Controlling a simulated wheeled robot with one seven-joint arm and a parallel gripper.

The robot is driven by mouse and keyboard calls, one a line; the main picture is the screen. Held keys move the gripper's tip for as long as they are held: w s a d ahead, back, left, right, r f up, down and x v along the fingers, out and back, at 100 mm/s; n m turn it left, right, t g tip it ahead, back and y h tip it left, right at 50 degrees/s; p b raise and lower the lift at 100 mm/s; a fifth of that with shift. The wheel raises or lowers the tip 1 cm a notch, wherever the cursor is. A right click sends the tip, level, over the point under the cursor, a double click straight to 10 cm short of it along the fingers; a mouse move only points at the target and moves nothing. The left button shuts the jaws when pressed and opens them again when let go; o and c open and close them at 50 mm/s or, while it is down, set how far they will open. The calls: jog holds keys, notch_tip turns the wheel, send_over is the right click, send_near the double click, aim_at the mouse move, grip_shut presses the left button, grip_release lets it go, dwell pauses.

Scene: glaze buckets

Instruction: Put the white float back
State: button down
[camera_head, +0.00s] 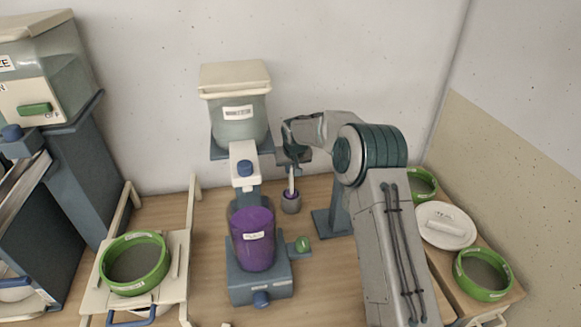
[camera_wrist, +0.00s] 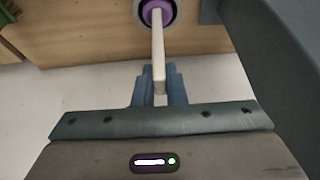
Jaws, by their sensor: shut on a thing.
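A thin, pale upright stick, seemingly the white float (camera_head: 291,183), is held by my gripper (camera_head: 292,160). In the wrist view the white float (camera_wrist: 158,60) runs from between the two blue-grey fingers (camera_wrist: 160,88) down toward a small grey cup (camera_head: 291,204). Its lower end meets the purple inside of that cup (camera_wrist: 168,25). I cannot tell whether the tip touches the bottom. My gripper is shut on its upper part, above the cup.
A purple container (camera_head: 253,240) stands on a blue-grey stand left of the cup, below a lidded bucket (camera_head: 240,117). A green knob (camera_head: 303,244) sticks out nearby. Green-rimmed sieves (camera_head: 134,291) stand left and right (camera_head: 483,295). A white lid (camera_head: 446,239) lies at right.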

jog(key=shift+f, duration=0.4)
jog(key=shift+f, duration=0.15)
jog(key=c, duration=1.5)
grip_release()
